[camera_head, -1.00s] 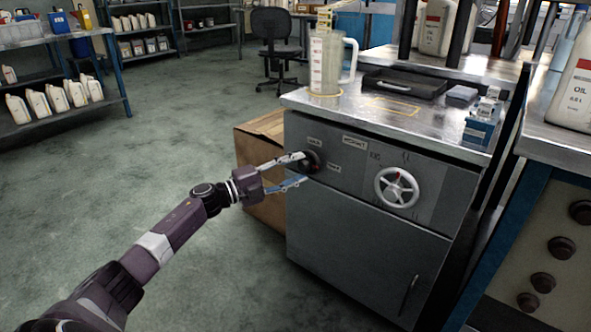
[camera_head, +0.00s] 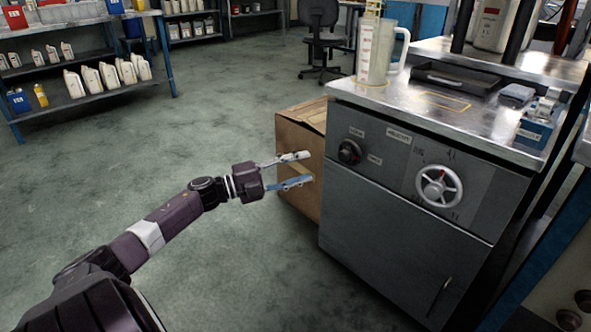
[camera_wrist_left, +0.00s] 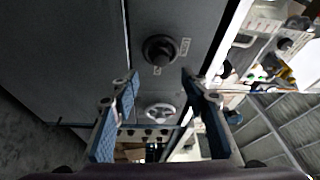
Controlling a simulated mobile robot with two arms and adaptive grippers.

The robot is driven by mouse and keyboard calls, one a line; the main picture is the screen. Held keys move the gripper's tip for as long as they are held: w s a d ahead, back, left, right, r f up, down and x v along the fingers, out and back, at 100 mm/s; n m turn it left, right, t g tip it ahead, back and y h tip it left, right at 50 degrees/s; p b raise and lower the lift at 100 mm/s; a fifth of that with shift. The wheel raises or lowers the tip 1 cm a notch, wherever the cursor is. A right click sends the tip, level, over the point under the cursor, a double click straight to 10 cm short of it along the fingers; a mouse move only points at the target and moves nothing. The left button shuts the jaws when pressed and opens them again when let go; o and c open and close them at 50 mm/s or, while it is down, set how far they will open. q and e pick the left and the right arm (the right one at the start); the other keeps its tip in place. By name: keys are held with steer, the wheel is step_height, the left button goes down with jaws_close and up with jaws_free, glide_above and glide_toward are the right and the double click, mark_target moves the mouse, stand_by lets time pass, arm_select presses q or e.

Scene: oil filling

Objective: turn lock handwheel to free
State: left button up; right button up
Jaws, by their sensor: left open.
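A black round knob (camera_head: 349,152) sits on the grey cabinet's front panel, between small labels too blurred to read. To its right is a white spoked handwheel (camera_head: 439,187) with a small red mark near its hub. My left gripper (camera_head: 309,168) is open and empty, apart from the knob, to its left and slightly lower in the picture. In the left wrist view the knob (camera_wrist_left: 160,50) shows beyond the open fingers (camera_wrist_left: 159,84), and the white handwheel (camera_wrist_left: 160,113) appears between them. My right gripper is not in view.
The cabinet top (camera_head: 420,108) holds a clear measuring jug (camera_head: 376,55), a black tray (camera_head: 455,80) and a blue box (camera_head: 537,128). A cardboard box (camera_head: 298,140) stands beside the cabinet, behind my gripper. Shelves with bottles are at the far left. The floor at left is clear.

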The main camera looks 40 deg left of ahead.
arm_select(q)
steer(key=shift+s+a, duration=0.25)
steer(key=shift+s, duration=0.35)
